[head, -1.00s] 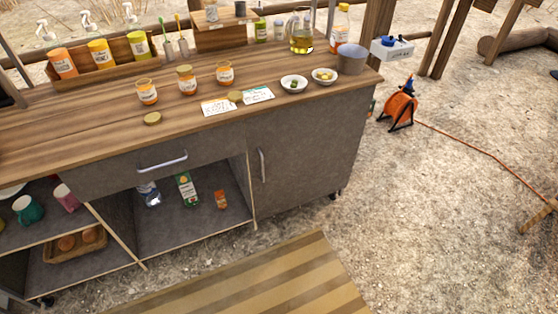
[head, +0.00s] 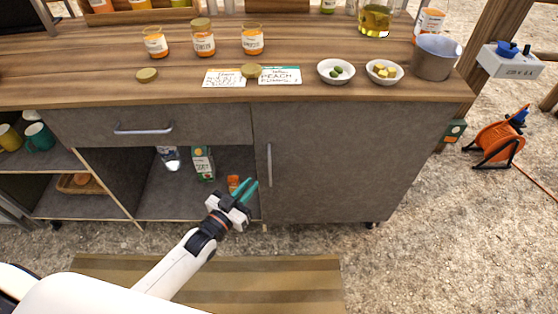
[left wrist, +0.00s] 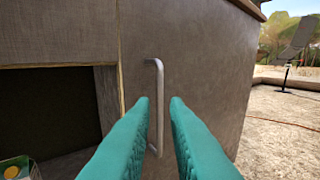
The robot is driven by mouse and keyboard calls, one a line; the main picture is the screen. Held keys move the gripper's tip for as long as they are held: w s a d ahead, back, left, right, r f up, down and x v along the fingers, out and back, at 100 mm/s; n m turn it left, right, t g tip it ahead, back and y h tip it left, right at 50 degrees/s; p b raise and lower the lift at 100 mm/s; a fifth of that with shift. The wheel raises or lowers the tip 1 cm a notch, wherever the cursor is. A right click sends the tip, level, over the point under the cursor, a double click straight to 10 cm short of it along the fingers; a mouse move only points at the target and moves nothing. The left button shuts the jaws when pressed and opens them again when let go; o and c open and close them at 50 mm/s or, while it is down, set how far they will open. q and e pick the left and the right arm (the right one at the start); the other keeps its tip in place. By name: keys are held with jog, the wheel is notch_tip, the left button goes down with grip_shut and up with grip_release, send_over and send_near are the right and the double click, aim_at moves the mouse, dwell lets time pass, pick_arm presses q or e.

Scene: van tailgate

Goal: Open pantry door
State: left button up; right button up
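The pantry door (head: 330,165) is a grey panel at the right of the counter, and it is closed. Its vertical metal handle (head: 269,165) is near the door's left edge. My left gripper (head: 247,189) has teal fingers and is just left of and below the handle in the head view. In the left wrist view the handle (left wrist: 156,105) stands ahead, lined up with the gap between the open fingers (left wrist: 160,110). The left gripper is open and empty; I cannot tell its exact distance from the handle. My right gripper is not in view.
The open shelf left of the door holds a juice carton (head: 203,163), a bottle (head: 169,159) and a small orange jar (head: 233,183). A drawer (head: 150,130) is shut above. The countertop carries jars, cards and bowls. A striped mat (head: 290,280) lies in front.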

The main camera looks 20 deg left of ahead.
aim_at(270, 164)
pick_arm(q)
jog(key=b+x, duration=0.1)
jog(key=x, duration=0.8)
jog(key=shift+w+f, duration=0.15)
jog(key=shift+w+d, duration=0.2)
jog(key=shift+w, duration=0.4)
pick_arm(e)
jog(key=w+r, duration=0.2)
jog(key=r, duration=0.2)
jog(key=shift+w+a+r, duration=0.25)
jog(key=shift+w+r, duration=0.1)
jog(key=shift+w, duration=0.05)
pick_arm(q)
jog(key=shift+c, duration=0.5)
grip_shut()
jog(key=shift+s+d, duration=0.1)
